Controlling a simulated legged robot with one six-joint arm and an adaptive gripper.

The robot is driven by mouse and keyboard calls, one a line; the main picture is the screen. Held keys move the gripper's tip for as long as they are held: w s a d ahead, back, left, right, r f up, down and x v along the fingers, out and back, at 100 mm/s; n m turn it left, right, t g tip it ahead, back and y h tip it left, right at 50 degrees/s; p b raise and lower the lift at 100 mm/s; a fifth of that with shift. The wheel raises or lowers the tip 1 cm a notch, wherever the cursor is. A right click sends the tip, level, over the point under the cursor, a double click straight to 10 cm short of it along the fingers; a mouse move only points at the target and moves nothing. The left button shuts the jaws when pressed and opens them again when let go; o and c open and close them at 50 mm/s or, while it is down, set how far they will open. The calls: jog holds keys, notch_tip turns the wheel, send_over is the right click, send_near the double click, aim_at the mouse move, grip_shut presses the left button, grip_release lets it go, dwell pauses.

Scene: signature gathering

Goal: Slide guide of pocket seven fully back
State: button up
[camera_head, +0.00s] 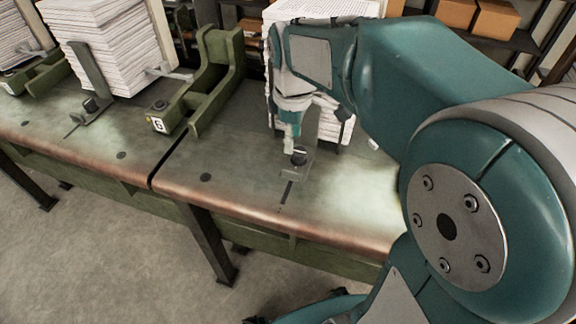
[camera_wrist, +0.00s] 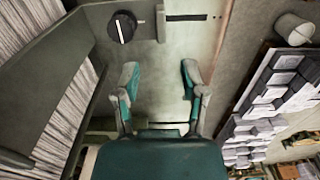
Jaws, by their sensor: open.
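The guide (camera_head: 311,127) of the right-hand pocket is an upright grey plate on a flat foot with a dark round knob (camera_head: 299,158). It stands at the front of a paper stack (camera_head: 340,108). A short dark slot (camera_head: 287,190) runs from its foot toward the table's front edge. In the wrist view the guide plate (camera_wrist: 55,55) is at left, the knob (camera_wrist: 122,27) at the top and the slot (camera_wrist: 186,17) right of it. My gripper (camera_head: 292,146) points down beside the guide. In the wrist view my gripper (camera_wrist: 157,75) is open, with nothing between its fingers.
A green divider (camera_head: 215,85) with a number plate (camera_head: 158,124) that looks like 6 stands left of this pocket. Another paper stack (camera_head: 112,45) with its own guide (camera_head: 92,80) is farther left. The table's front strip (camera_head: 230,205) is clear. Loaded shelves (camera_wrist: 275,100) show at right in the wrist view.

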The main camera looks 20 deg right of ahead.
aim_at(292, 170)
notch_tip(292, 170, down, 10)
jog(key=shift+f, duration=0.25)
jog(key=shift+c, duration=0.3)
grip_shut()
